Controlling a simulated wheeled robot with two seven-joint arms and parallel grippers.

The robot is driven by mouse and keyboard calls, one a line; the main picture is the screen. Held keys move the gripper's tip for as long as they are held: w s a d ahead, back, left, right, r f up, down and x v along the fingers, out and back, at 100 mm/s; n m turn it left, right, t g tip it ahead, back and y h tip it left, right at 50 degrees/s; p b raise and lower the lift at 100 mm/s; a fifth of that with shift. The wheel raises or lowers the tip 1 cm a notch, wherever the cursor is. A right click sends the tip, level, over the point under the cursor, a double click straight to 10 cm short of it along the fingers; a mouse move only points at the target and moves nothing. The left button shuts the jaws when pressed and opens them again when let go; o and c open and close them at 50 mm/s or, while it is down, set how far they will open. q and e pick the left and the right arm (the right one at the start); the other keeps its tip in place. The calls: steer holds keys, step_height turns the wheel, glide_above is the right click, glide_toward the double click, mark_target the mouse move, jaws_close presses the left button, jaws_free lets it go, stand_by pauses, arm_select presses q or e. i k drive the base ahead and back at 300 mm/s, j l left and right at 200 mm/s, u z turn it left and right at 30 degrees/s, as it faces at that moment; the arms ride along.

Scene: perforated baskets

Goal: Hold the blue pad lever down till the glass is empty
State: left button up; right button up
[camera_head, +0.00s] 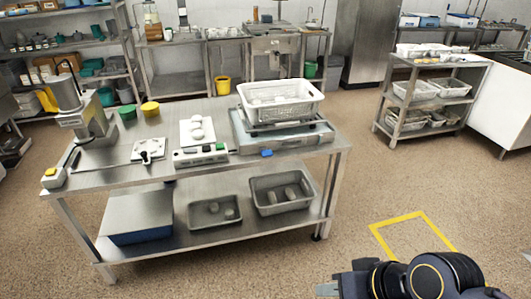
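A small blue pad (266,153) sits at the front edge of the steel table, just below the flat grey unit (318,137) on the table's right side. I take it for the lever's pad; its arm is too small to make out. I cannot pick out a glass for certain. My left gripper is not in view.
A white perforated basket (281,109) stands on the grey unit. A power strip (200,154), white plate (190,131) and grey machine (82,110) share the table. Grey bins (262,208) are on the lower shelf. A yellow floor square (391,222) lies right of the table on open floor.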

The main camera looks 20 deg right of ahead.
mark_target(264, 153)
steer(key=l+u, duration=0.1)
steer(key=u, duration=0.85)
steer(key=i+l+u, duration=0.1)
steer(key=l+u, duration=0.3)
steer(key=l, duration=0.2)
steer(key=l+u, duration=0.35)
steer(key=l, duration=0.25)
steer(key=k+l+u, duration=0.1)
steer(key=l+u, duration=0.3)
steer(key=l, duration=0.15)
steer(key=k+l, duration=0.1)
steer(key=l, duration=0.35)
steer(key=k+l+u, duration=0.1)
steer(key=l, duration=0.4)
steer(key=k+l, duration=0.15)
steer(key=l, duration=0.3)
steer(key=k+l, duration=0.1)
steer(key=l, duration=0.35)
steer(key=u, duration=0.05)
